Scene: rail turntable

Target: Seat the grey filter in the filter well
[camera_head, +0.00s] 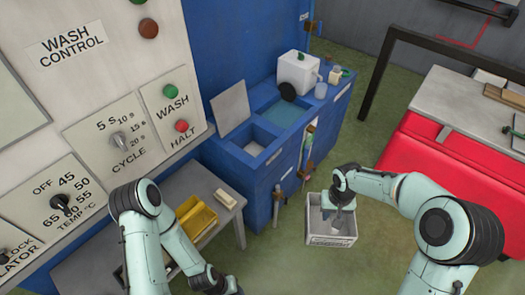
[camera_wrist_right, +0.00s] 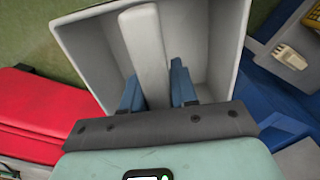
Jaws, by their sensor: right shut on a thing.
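A pale grey block (camera_wrist_right: 147,55), which looks like the grey filter, stands between the blue fingers of my right gripper (camera_wrist_right: 158,90) in the right wrist view. The gripper is shut on it inside an open light-grey crate (camera_wrist_right: 215,45). In the head view my right gripper (camera_head: 335,208) reaches down into the same crate (camera_head: 330,240) on the floor; the block is hard to make out there. A square opening (camera_head: 253,148) beside a raised grey lid (camera_head: 231,107) may be the filter well; I cannot tell.
The blue wash unit (camera_head: 262,185) has a water basin (camera_head: 288,112) and a white canister (camera_head: 298,72). A yellow bin (camera_head: 195,218) and a pale block (camera_head: 227,198) are on the grey bench. A red cabinet (camera_head: 430,155) stands right; green floor lies between.

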